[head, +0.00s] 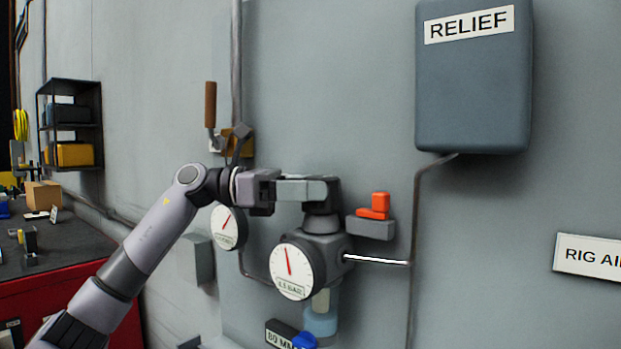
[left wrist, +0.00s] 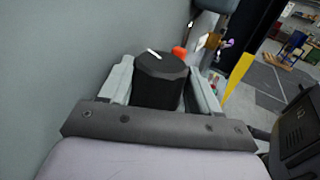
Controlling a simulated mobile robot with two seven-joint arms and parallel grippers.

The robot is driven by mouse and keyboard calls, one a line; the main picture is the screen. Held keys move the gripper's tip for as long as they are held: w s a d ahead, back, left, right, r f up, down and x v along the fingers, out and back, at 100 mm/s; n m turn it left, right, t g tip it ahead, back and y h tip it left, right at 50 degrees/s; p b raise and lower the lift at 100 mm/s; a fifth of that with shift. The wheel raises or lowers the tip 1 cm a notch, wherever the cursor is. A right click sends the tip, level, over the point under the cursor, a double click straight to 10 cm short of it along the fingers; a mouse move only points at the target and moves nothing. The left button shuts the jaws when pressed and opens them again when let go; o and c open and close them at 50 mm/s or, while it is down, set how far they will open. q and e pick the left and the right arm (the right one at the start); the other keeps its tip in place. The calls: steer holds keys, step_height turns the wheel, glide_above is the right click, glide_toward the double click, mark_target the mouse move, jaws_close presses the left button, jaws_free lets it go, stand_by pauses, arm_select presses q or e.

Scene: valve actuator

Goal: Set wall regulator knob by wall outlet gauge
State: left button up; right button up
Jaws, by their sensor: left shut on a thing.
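The black regulator knob (left wrist: 160,80) with a white mark on top fills the space between the fingers in the left wrist view. In the head view the knob (head: 320,222) sits on top of the grey regulator body (head: 328,250). My left gripper (head: 322,190) is shut on the knob, its fingers on either side. The round white outlet gauge (head: 292,268) faces front with a red needle pointing nearly straight up, slightly left. My right gripper is not in view.
A second gauge (head: 228,227) is left of the regulator, partly behind my arm. An orange-handled valve (head: 373,210) is close on the right. A grey RELIEF box (head: 473,85) hangs above right. A red bench (head: 60,262) stands at left.

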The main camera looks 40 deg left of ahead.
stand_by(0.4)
arm_select(q)
steer(key=o, duration=0.8)
steer(key=shift+o, duration=1.2)
steer(key=shift+s, duration=0.1)
steer(key=shift+a+r, duration=0.1)
